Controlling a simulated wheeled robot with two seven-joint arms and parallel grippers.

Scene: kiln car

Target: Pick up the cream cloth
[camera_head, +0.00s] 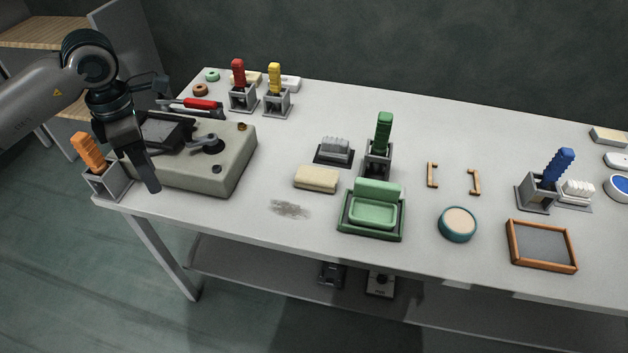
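The cream cloth (317,179) appears as a thick, rounded cream pad lying flat near the middle of the grey table, just behind a grey smudge. Nothing touches it. My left gripper (149,184) hangs at the far left, pointing down in front of the beige machine box and well to the left of the cloth. Its fingers overlap in this view, so its opening is unclear. No held thing shows at it. My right gripper is out of view.
A green soap dish (372,219) stands close to the cloth's right, with a green-handled tool in a holder (383,133) behind it. A clear-bristled brush (336,149) lies behind the cloth. The beige box (231,165) lies between gripper and cloth. An orange-handled tool (89,152) stands beside the gripper.

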